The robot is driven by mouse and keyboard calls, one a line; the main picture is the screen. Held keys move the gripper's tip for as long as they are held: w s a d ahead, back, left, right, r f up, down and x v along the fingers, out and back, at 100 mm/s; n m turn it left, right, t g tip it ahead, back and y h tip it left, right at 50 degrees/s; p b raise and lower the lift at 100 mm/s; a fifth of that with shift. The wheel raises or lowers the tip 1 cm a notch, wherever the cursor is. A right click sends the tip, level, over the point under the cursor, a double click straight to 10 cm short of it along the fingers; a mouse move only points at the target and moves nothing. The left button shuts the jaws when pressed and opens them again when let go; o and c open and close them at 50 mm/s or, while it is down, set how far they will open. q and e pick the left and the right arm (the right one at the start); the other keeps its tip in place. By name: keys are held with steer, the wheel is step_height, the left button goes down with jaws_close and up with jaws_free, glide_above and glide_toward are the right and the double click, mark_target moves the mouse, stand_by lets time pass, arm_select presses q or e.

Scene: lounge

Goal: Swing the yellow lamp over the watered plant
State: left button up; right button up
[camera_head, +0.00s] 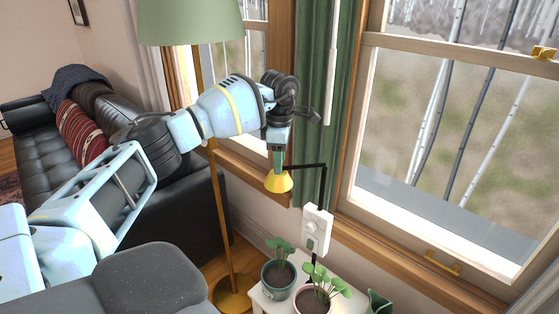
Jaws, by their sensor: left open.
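The small yellow lamp (279,183) hangs at the end of a thin black jointed arm (323,184), left of the window. My left gripper (277,162) points down right at the top of the lamp and is open; whether its fingers touch the lamp I cannot tell. Two potted plants stand below: one in a dark green pot (278,281), one in a pink pot (312,301) to its right. The lamp is above and near the green-potted plant. Which plant is watered I cannot tell. My right gripper is not in view.
A white box with a dial (317,230) sits below the lamp's arm. The plants stand on a white table (258,297), with a green object (379,303) at right. A floor lamp (190,22), green curtain (314,80) and black sofa (45,142) are close by.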

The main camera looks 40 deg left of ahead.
arm_select(q)
step_height(320, 180, up, 7)
steer(key=shift+r, duration=0.15)
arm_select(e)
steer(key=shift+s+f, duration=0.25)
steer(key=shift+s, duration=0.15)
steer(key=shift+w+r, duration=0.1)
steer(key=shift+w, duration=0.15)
